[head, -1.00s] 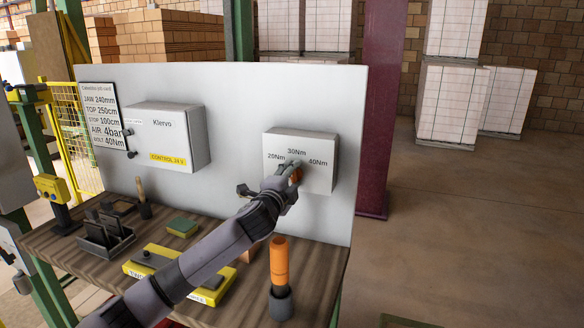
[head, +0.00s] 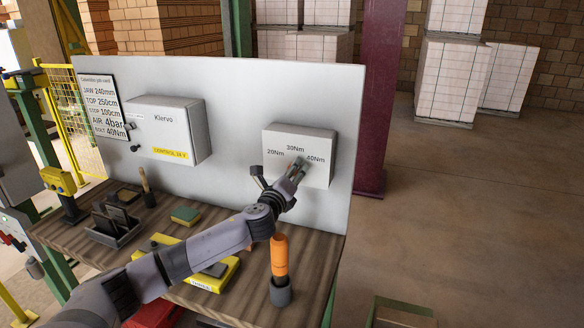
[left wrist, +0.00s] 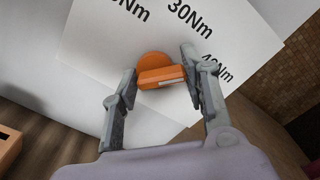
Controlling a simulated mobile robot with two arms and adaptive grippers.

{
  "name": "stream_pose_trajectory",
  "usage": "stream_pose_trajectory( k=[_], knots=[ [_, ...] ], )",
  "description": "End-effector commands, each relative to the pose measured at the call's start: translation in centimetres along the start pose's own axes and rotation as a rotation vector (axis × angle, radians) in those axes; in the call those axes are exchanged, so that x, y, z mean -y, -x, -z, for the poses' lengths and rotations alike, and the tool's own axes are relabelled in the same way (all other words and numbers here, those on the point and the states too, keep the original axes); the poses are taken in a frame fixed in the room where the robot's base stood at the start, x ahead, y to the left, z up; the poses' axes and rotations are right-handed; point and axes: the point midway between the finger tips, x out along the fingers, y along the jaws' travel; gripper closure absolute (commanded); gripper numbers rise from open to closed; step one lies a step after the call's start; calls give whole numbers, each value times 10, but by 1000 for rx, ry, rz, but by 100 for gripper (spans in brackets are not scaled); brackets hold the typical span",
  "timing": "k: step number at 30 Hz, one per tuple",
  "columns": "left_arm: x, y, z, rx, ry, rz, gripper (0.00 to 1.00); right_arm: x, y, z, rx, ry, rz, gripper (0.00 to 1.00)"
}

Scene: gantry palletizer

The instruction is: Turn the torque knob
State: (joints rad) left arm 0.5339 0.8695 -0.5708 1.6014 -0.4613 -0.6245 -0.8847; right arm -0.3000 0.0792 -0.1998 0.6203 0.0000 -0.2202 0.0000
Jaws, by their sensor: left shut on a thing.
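The torque knob (left wrist: 156,66) is orange, with a raised bar and a white mark at the bar's right part, on the side of the 40Nm label in the left wrist view. It sits on a light grey box (head: 325,178) labelled 20Nm, 30Nm and 40Nm, fixed to a white panel. My left gripper (head: 298,167) is at the box front, below the 30Nm label, and mostly hides the knob in the head view. In the left wrist view its fingers (left wrist: 160,84) lie on both sides of the bar, shut on it. My right gripper is not in view.
A wooden bench (head: 315,255) lies below the panel. On it are an orange-handled tool (head: 279,256), a yellow case (head: 222,280), a green-topped block (head: 185,215) and a dark tray (head: 113,232). A Klervo control box (head: 168,128) is on the panel's left.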

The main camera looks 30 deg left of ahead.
Motion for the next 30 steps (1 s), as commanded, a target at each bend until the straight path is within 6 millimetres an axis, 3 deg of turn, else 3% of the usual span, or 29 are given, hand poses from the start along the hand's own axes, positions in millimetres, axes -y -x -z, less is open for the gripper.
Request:
stream_pose_trajectory(
  k=[9, 26, 27, 30],
  knots=[
    [5, -1, -4, 7, -131, 8, 87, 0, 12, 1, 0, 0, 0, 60],
    [4, -1, -2, 7, -161, 8, 87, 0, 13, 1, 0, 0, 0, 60],
    [4, -1, -2, 7, -161, 8, 57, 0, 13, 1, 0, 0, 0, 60],
    [4, -1, -2, 6, -161, 7, 51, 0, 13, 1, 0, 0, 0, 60]
  ],
)
